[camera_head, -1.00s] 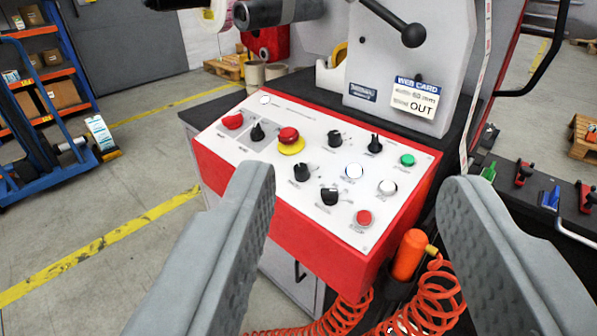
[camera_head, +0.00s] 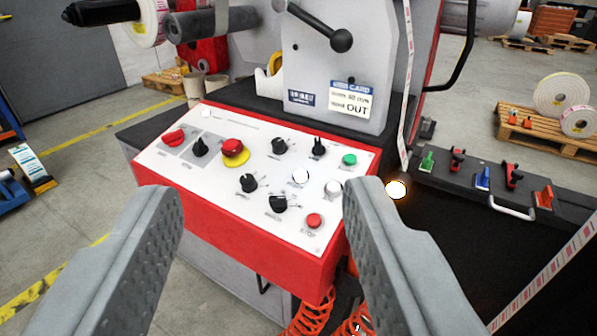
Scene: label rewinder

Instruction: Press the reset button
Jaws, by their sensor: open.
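The control panel (camera_head: 225,195) is a white sloped face on a red box in the middle of the view. It carries a white button (camera_head: 301,176) that looks lit, another white button (camera_head: 333,187), a green button (camera_head: 349,160) and a red button (camera_head: 314,221). Their labels are too small to read, so I cannot tell for sure which is reset. My gripper (camera_head: 262,190) is open and empty, its two grey fingers on either side of the panel in the picture. The right fingertip lies close beside the second white button in the picture; contact cannot be told.
The panel also has a red mushroom button on yellow (camera_head: 235,152), a red switch (camera_head: 173,138) and several black knobs. A lever with a black ball (camera_head: 341,41) stands above. A glowing lamp (camera_head: 396,189) and a tool ledge (camera_head: 530,195) are at right; orange coiled hose hangs below.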

